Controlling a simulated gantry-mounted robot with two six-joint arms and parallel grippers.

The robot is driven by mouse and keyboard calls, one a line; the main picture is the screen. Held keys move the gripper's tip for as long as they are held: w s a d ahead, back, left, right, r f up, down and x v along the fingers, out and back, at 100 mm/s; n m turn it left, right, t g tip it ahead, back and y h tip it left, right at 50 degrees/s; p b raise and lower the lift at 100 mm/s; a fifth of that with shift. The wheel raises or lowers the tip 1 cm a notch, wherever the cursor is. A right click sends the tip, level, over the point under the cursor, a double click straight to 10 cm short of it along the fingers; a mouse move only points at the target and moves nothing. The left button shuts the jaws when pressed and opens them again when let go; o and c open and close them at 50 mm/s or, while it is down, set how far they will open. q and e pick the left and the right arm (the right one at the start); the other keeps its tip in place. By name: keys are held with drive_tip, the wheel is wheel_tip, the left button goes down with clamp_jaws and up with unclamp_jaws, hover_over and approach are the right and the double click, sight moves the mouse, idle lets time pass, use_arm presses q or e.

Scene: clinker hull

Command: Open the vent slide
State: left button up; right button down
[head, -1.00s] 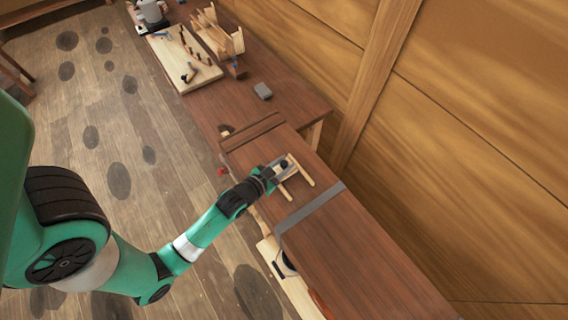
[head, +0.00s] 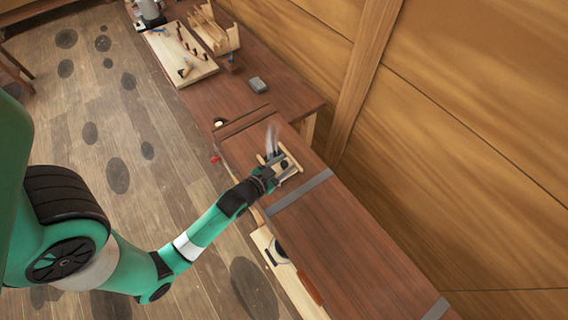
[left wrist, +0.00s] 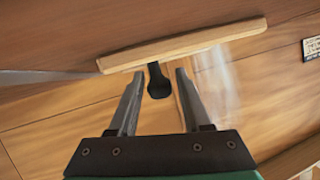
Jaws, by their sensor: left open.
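The vent (head: 291,156) sits on top of the long brown wooden box, with pale wooden rails. White steam (head: 272,138) rises from its far end, beside dark spots that I cannot make out clearly. My left gripper (head: 279,161) is low over the vent, at its end nearer the grey strap. In the left wrist view the open fingers (left wrist: 158,72) stand on both sides of a black knob (left wrist: 158,83), with a gap on each side. A pale wooden rail (left wrist: 185,45) crosses beyond them, and steam shows to the right. My right gripper is not in view.
A grey strap (head: 300,192) crosses the brown box (head: 345,235) close to the vent. A wooden wall (head: 460,150) stands to the right.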

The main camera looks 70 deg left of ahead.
use_arm(q)
drive_tip(key=v, duration=1.1)
drive_tip(key=shift+s+d+r, duration=0.15)
drive_tip(key=shift+s+d, duration=0.05)
drive_tip(key=shift+s, duration=0.1)
